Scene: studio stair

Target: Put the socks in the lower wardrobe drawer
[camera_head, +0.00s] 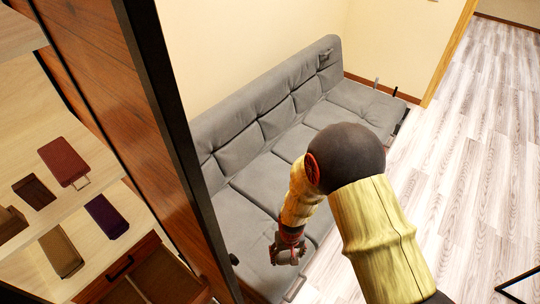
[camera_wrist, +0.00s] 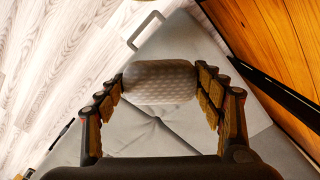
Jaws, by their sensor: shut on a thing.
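The socks (camera_wrist: 160,86) are a pale, dotted roll held across between the fingertips of my gripper (camera_wrist: 161,80) in the wrist view. In the head view my gripper (camera_head: 290,245) hangs over the front part of the grey sofa, with the socks (camera_head: 287,257) as a small greyish shape at its tip. The wardrobe drawer (camera_head: 122,268) at the lower left has a reddish-brown front with a dark handle. It looks pulled out, with part of its inside (camera_head: 163,274) showing. The drawer is to the left of my gripper, beyond the wardrobe's side panel.
The wardrobe's tall wooden side panel (camera_head: 135,110) with a dark edge stands between the shelves and the sofa (camera_head: 240,190). Several boxes, one of them red (camera_head: 64,162), lie on the shelves.

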